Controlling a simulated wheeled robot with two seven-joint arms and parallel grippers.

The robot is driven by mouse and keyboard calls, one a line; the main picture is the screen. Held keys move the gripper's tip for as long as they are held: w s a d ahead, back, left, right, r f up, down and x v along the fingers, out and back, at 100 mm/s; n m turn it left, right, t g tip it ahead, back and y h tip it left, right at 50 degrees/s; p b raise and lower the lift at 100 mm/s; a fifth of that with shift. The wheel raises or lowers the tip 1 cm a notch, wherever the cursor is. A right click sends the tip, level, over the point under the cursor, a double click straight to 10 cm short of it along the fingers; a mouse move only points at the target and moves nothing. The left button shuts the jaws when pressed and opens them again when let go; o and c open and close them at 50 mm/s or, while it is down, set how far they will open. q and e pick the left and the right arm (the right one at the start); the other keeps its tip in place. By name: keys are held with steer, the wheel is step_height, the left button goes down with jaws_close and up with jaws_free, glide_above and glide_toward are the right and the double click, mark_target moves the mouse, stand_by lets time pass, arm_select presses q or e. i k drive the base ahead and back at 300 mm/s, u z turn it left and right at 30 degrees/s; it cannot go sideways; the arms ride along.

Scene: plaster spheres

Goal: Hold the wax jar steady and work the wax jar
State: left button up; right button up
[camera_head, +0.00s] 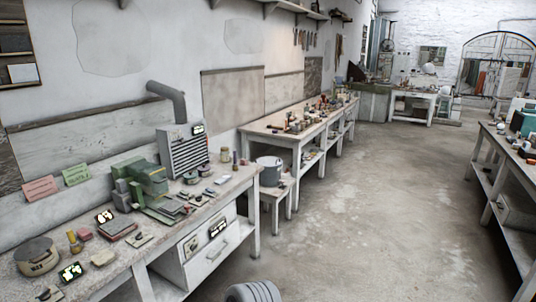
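I cannot tell for certain which thing is the wax jar. A wide round container with a darker lid (38,257) stands at the near left end of the closest workbench (215,203). A small pale jar (225,155) stands near that bench's far end. Labels are too small to read.
A green machine (150,183) and a grey vented box (183,150) stand on the near bench. A bucket (269,170) stands on a stool beyond it. More benches line the left wall and the right side (510,160). The concrete floor (360,200) between them is open.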

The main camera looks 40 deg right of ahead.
mark_target(226, 156)
steer(key=z, duration=1.55)
steer(key=k, duration=0.95)
steer(key=z, duration=1)
steer(key=i, duration=4.15)
steer(key=u, duration=0.4)
steer(key=i, duration=1.95)
steer(key=u, duration=1.7)
steer(key=i, duration=1.05)
steer(key=u, duration=1.1)
